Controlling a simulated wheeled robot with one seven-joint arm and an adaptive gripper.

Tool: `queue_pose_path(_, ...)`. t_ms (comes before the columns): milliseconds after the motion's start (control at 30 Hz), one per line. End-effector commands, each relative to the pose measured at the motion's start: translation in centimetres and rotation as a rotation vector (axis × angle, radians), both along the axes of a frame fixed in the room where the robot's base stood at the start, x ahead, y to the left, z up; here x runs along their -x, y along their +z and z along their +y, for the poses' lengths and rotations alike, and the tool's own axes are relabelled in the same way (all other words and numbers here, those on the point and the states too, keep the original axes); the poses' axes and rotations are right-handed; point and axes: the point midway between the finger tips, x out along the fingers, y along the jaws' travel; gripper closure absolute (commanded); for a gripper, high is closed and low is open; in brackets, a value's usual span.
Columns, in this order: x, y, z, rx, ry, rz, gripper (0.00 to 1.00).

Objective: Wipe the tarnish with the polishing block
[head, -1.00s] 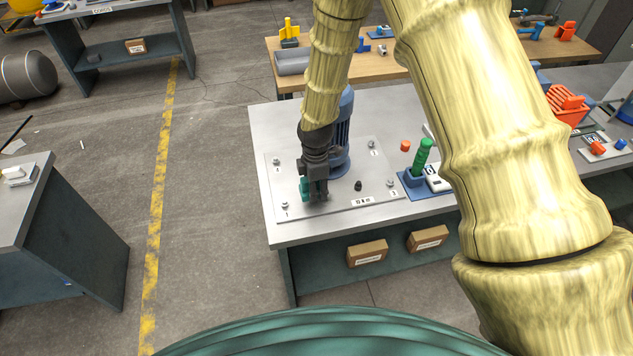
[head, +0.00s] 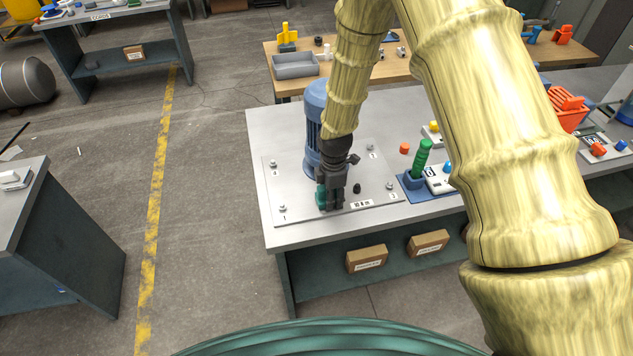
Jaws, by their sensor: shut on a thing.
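My gripper (head: 333,203) is low over the grey metal plate (head: 290,192) on the bench, near the plate's front middle. It is shut on a small teal piece that shows at its left side, which looks like the polishing block (head: 321,197). Whether the block touches the plate I cannot tell. No tarnish can be made out on the bare parts of the plate. The area right under the gripper is hidden.
A blue motor (head: 316,110) stands on the plate just behind my gripper. Numbered bolts and a black knob (head: 357,188) stick up from the plate. To the right are a blue holder (head: 413,182) with a green cylinder (head: 422,157) and an orange cap (head: 404,148).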

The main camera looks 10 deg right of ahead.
Motion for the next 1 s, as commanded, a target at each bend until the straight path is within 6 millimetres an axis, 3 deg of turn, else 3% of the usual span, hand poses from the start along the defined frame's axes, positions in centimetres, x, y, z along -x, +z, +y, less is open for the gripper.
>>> queue_pose_path(267, -0.2, 0.1, -1.5, 0.000, 0.006, 0.000, 0.82)
queue_pose_path(367, -0.1, -0.6, -1.0, 0.001, 0.008, 0.001, 0.82)
queue_pose_path(433, -0.2, 0.5, -0.6, 0.000, 0.008, -0.002, 0.82)
queue_pose_path(633, 0.0, -0.5, 0.4, 0.000, 0.002, 0.001, 0.82)
queue_pose_path(700, 0.0, 0.2, 0.8, 0.000, 0.000, -0.002, 0.82)
queue_pose_path(1000, 0.2, 0.0, 2.8, 0.000, -0.012, 0.000, 0.82)
